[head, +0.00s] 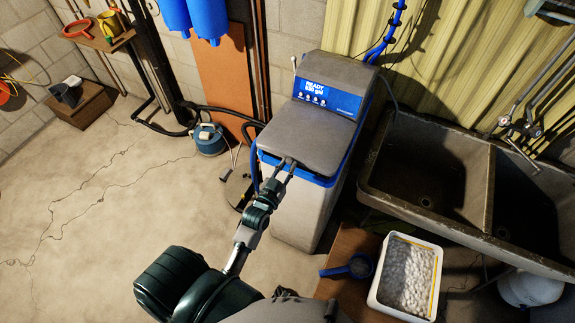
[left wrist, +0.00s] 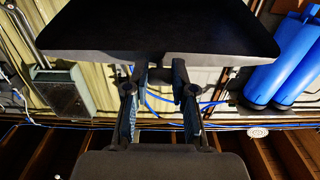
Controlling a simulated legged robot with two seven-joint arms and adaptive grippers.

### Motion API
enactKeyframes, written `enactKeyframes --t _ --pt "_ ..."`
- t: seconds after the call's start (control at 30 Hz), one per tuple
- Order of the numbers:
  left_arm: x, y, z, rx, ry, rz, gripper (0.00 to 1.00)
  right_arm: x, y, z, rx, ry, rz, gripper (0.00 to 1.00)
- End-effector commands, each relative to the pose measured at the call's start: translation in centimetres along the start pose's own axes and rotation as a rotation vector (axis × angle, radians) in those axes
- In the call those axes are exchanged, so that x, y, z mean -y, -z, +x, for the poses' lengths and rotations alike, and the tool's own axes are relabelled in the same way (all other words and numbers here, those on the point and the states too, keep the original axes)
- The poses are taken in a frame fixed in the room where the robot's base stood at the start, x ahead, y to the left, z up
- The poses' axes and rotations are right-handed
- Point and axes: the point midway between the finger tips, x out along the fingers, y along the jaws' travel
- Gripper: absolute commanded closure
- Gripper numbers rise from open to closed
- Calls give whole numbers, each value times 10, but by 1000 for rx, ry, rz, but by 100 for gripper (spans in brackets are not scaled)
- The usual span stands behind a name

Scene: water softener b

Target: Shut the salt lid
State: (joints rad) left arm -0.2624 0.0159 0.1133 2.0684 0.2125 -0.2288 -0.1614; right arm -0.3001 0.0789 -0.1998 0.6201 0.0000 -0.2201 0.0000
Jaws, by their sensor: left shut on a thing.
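The water softener (head: 312,210) is a pale cabinet with a blue trim and a lit blue display at the back of its top. Its grey salt lid (head: 308,137) lies over the front part of the top, close to the blue rim; whether a small gap remains under it I cannot tell. My left gripper (head: 284,164) is at the lid's front edge, shut on it. In the left wrist view the dark lid (left wrist: 160,28) spans the top, with the fingers of my left gripper (left wrist: 161,78) at its edge. My right gripper is not in view.
A double stone sink (head: 425,165) stands right of the softener. In front of it a white tub of pellets (head: 405,278) and a blue scoop (head: 350,268) sit on a brown surface. A blue canister (head: 209,139) and hoses lie to the left.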

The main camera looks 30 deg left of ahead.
Motion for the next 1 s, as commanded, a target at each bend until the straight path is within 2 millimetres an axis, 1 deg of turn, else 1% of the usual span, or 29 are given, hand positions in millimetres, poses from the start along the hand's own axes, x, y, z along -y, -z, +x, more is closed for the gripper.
enactKeyframes --t 0.2,0.33,0.97,1.0 --pt "0 -1 0 2 0 0 97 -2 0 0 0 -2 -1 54" --pt "0 -7 0 3 0 0 98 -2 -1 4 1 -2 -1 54" --pt "0 -65 3 4 0 2 98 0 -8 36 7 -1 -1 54" --pt "0 -64 3 3 0 1 70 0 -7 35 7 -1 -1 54"
